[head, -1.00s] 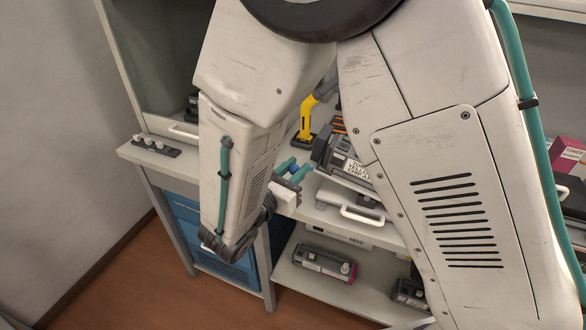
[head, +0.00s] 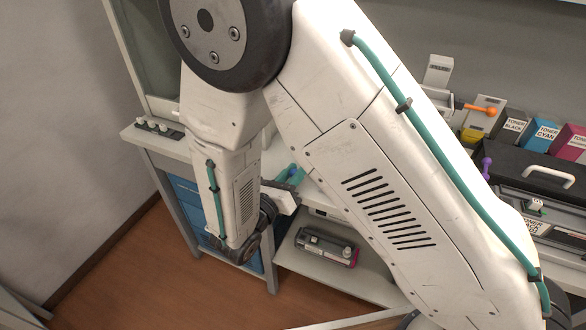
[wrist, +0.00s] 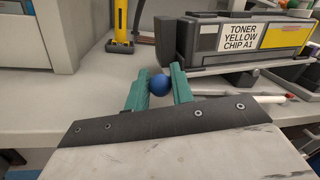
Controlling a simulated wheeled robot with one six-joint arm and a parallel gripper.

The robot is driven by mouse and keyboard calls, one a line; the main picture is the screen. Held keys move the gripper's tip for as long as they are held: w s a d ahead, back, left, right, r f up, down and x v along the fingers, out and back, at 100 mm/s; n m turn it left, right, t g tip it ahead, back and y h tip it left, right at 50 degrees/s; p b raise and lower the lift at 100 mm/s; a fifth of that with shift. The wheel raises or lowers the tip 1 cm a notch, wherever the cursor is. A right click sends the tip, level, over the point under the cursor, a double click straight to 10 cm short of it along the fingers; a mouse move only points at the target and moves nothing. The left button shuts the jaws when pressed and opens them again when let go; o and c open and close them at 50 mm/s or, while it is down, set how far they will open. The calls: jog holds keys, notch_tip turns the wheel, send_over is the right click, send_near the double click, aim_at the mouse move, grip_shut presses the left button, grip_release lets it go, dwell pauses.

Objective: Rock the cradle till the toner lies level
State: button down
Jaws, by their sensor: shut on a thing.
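My gripper (wrist: 160,70) has green fingers, shut on a blue ball knob (wrist: 159,86) at the counter's front edge. What the knob is joined to is hidden below the fingers. In the head view my gripper (head: 291,176) is small and partly behind my arm. A dark cartridge (wrist: 190,42) labelled "TONER YELLOW CHIP A1" lies just beyond and to the right of the fingers in the wrist view. It looks about level, over a pale plate; my arm hides it in the head view. I cannot tell how the toner inside lies.
A yellow upright handle (wrist: 121,25) stands behind the fingers. The counter (wrist: 60,105) is bare at the left. Toner boxes (head: 545,133) and a black case (head: 540,185) stand at the right. Another cartridge (head: 327,248) lies on the lower shelf.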

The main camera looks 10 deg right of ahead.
jog(key=c, duration=1.3)
grip_release()
jog(key=shift+o, duration=0.2)
jog(key=v, duration=0.7)
jog(key=shift+s+a, duration=0.25)
jog(key=shift+a, duration=0.1)
